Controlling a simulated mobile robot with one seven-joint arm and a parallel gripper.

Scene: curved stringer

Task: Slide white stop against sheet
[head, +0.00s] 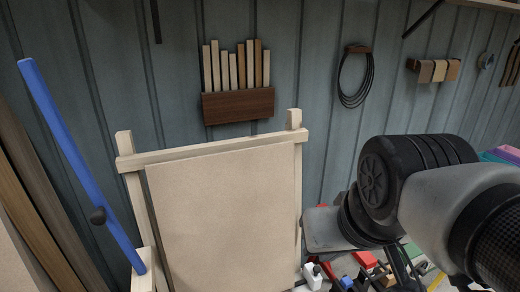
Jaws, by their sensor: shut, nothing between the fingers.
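The sheet (222,215) is a large tan board. It leans upright against a pale wooden frame (205,149). A small white block with a dark knob, which looks like the white stop (312,277), sits low in the head view, just right of the sheet's lower right side. A narrow gap seems to show between them, but I cannot tell whether they touch lower down. The sheet's bottom edge is cut off by the picture. My arm reaches in from the right, with its wrist above and right of the white stop. I cannot make out my gripper's fingers.
A blue pole (80,160) with a dark knob leans at the left, beside brown boards (40,200). A rack of wooden strips (238,105) and a coiled black cable (354,78) hang on the grey wall. Red and dark items (363,259) clutter the area below my arm.

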